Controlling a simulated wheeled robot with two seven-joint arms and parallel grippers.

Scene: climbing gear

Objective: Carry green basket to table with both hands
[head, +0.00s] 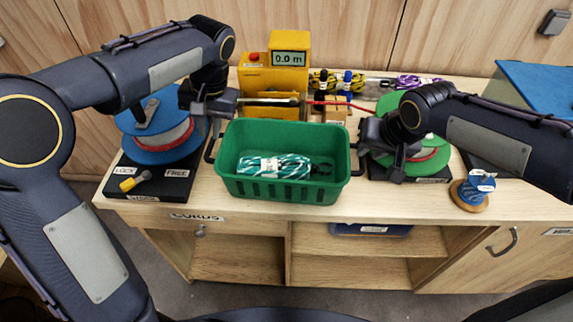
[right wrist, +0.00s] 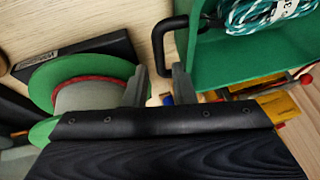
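The green basket (head: 285,190) stands upright on the light wooden counter (head: 330,212). A coiled teal-and-white rope (head: 273,167) lies inside it. Black handles stick out at both ends. My left gripper (head: 214,112) is just above the left handle (head: 211,150); its finger gap is unclear. My right gripper (head: 378,160) is at the basket's right end. In the right wrist view, my right gripper (right wrist: 158,85) has its fingers apart, with the outer bar of the right handle (right wrist: 160,50) in line with the gap. The basket's green wall (right wrist: 215,58) also shows there.
A blue spool (head: 158,140) stands left of the basket and a green spool (head: 425,160) right of it, both close. A yellow meter (head: 275,75) and rope coils stand behind. A small blue spool (head: 472,190) is at the right. Open shelves lie below the counter.

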